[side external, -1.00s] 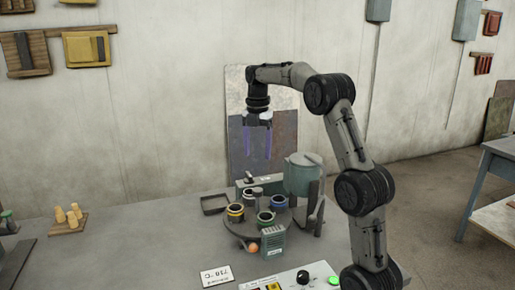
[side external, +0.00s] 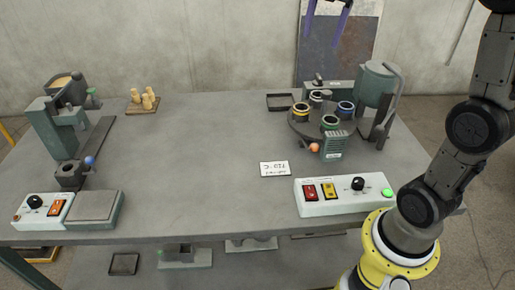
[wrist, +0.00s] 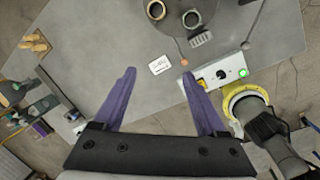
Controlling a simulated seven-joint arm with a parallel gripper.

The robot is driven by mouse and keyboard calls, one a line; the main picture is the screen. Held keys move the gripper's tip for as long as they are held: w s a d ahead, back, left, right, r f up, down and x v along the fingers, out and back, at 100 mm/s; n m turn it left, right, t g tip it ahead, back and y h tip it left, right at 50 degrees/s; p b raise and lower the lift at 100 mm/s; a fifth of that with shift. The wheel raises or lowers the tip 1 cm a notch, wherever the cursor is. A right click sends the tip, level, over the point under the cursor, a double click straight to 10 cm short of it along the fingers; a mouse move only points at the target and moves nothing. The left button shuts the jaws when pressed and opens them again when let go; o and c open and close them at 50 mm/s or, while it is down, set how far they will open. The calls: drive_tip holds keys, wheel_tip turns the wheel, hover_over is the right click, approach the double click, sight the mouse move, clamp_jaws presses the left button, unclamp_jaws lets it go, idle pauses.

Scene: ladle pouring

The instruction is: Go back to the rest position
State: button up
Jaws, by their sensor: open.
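My gripper (side external: 327,20) is at the top edge of the side external view, its two purple fingers pointing down. The fingers are apart with nothing between them. It hangs high, well above the table, in front of the wall panel; the rest of the hand is cut off by the frame.
A round turntable (side external: 316,128) with several ringed cups stands by a green pot (side external: 375,84). A control box (side external: 343,195) with a lit green button is at the front edge. A green stand (side external: 52,128) is at left. The table (side external: 205,150) is clear in the middle.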

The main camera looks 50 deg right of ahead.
drive_tip(key=s+a+f+m+t, duration=0.2)
drive_tip(key=s+a+m, duration=0.3)
drive_tip(key=s+a, duration=0.6)
drive_tip(key=s+a+f+m+t, duration=0.1)
drive_tip(key=s+a+f+m, duration=0.1)
drive_tip(key=s+f+m, duration=0.4)
wheel_tip(320, 180, down, 4)
drive_tip(key=m, duration=0.8)
drive_tip(key=shift+s+a+f+m+t+y, duration=0.25)
drive_tip(key=shift+s+m+t+y, duration=0.05)
drive_tip(key=shift+s+m+y, duration=0.1)
